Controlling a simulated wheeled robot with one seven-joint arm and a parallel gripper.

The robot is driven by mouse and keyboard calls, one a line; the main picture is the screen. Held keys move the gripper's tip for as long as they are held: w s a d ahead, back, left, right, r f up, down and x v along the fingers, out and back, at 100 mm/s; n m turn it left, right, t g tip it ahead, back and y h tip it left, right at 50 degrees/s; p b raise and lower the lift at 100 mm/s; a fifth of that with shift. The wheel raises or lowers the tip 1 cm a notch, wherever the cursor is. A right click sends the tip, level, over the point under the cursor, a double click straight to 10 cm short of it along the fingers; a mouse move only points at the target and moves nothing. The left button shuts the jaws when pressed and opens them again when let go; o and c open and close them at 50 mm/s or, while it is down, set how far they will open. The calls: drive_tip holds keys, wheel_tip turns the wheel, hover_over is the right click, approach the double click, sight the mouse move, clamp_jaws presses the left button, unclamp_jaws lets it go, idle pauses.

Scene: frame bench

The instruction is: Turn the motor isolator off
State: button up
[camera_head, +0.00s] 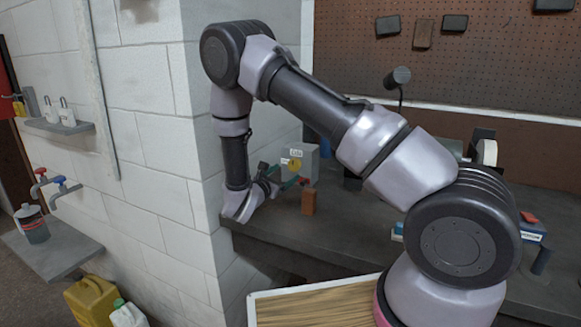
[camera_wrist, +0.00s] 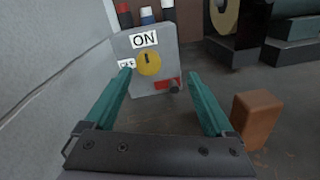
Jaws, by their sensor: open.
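The motor isolator is a grey box (camera_wrist: 170,88) on the bench, ahead of my gripper. Its front has a round yellow dial (camera_wrist: 148,63) with a dark mark that stands upright, pointing toward the ON label (camera_wrist: 144,40). A second, smaller label, apparently OFF (camera_wrist: 126,64), is at the dial's left. A red part (camera_wrist: 166,84) is low on the front. The box also shows in the head view (camera_head: 301,160). My gripper (camera_wrist: 159,88) is open and empty, its two teal fingers apart, short of the box with the dial between them in the picture. It also shows in the head view (camera_head: 275,178).
An orange-brown block (camera_wrist: 257,118) stands just right of my right finger. Black, blue and red-capped items (camera_wrist: 147,14) show behind the box's top. A white block wall (camera_head: 205,130) is close on the left. Bare bench (camera_head: 345,215) lies to the right.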

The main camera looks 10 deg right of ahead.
sight(293, 166)
drive_tip(key=shift+w+a+f+n+t+y, duration=0.25)
drive_tip(key=shift+a+f+n, duration=0.1)
drive_tip(key=shift+a+f, duration=0.1)
drive_tip(key=shift+w+a+f+n+t+y, duration=0.15)
drive_tip(key=shift+a+f+n+t, duration=0.1)
drive_tip(key=shift+a+f+n, duration=0.15)
drive_tip(key=x, duration=1)
drive_tip(key=shift+w+d, duration=0.2)
drive_tip(key=c, duration=1.4)
